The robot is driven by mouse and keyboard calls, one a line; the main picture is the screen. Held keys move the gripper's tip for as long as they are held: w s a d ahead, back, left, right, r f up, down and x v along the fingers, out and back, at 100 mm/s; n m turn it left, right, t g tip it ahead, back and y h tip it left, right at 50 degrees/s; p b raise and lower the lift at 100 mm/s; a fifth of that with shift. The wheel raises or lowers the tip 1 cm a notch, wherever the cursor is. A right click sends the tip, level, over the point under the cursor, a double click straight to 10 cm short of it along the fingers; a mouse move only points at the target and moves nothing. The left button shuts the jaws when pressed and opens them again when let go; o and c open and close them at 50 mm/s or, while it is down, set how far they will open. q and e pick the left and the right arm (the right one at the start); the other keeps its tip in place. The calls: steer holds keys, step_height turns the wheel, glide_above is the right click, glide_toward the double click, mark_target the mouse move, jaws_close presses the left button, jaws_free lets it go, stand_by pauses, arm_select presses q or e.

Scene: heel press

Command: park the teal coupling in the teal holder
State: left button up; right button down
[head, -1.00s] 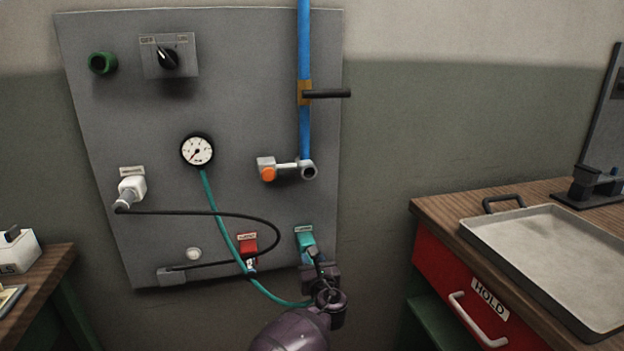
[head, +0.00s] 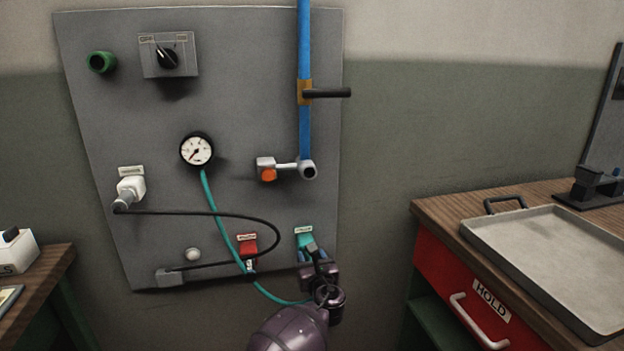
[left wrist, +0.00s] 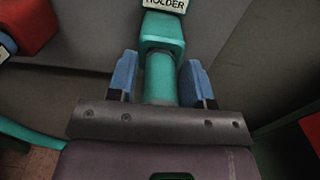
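The teal holder (head: 304,236) is at the lower right of the grey panel, under a white label. It also shows at the top of the left wrist view (left wrist: 162,32). The teal coupling (left wrist: 160,88) is a round teal body lined up with the holder, its upper end meeting or inside it; how deep I cannot tell. My left gripper (left wrist: 160,84) has its blue fingers on either side of the coupling, with narrow gaps showing, so it looks open around it. In the head view my left gripper (head: 316,258) hides most of the coupling. My right gripper is not in view.
A red holder (head: 247,242) sits left of the teal one. A teal hose (head: 226,230) runs down from the gauge (head: 197,150) behind my gripper, and a black cable (head: 255,219) loops across it. A bench with a metal tray (head: 545,250) stands at right.

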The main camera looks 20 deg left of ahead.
arm_select(q)
steer(key=shift+o, duration=1.1)
steer(key=p+v, duration=0.2)
steer(key=v, duration=0.9)
steer(key=shift+p, duration=0.35)
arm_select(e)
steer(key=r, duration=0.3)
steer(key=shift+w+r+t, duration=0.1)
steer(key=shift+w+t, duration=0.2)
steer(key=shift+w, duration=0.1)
